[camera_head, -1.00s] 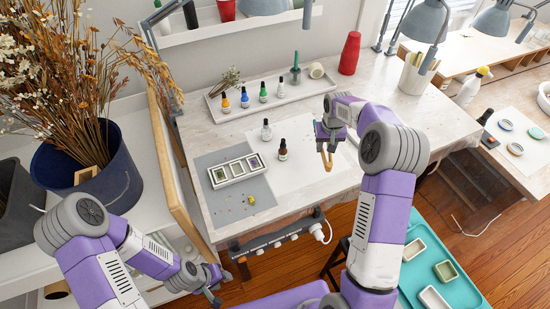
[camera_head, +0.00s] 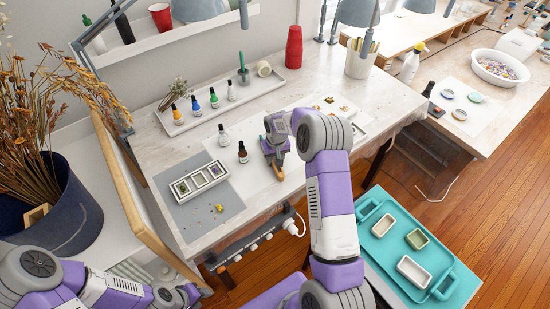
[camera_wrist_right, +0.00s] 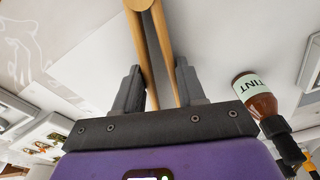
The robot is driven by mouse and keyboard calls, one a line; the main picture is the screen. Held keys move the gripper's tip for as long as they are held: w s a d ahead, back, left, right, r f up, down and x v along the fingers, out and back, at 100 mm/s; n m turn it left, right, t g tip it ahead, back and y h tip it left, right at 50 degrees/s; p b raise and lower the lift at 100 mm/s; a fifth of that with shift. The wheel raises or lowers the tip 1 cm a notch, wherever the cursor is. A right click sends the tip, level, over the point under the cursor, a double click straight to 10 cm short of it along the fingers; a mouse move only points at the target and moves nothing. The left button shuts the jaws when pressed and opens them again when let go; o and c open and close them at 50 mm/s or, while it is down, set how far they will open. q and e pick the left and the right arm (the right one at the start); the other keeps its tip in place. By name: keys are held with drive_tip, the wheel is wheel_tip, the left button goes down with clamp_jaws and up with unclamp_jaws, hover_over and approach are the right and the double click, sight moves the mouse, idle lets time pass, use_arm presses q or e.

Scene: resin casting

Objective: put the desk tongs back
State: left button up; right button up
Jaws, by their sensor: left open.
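The wooden desk tongs (camera_wrist_right: 143,45) stand between my right gripper's (camera_wrist_right: 158,92) two fingers in the right wrist view, both legs running down between them and the joined end pointing away. In the head view my right gripper (camera_head: 277,160) is low over the white sheet on the desk, right of the brown tint bottle (camera_head: 242,153). Only a small part of the tongs (camera_head: 279,173) shows below it. I cannot tell whether they touch the desk. My left gripper (camera_head: 200,292) is open and empty at the bottom left, below the desk's front edge, partly cut off.
A clear bottle (camera_head: 223,135) stands by the tint bottle, which is close to my right gripper. A three-part mould (camera_head: 199,180) lies on the grey mat (camera_head: 190,214). A white tray (camera_head: 197,115) with several bottles is behind. A teal tray (camera_head: 376,247) sits at right, off the desk.

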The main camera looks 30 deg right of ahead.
drive_tip(key=shift+o, duration=0.5)
drive_tip(key=shift+f, duration=0.2)
drive_tip(key=o, duration=0.4)
drive_tip(key=shift+o, duration=0.2)
drive_tip(key=shift+r, duration=0.1)
drive_tip(key=shift+r, duration=0.5)
wheel_tip(320, 180, up, 11)
drive_tip(key=s, duration=0.1)
drive_tip(key=shift+s+a+r, duration=0.15)
drive_tip(key=shift+a, duration=0.05)
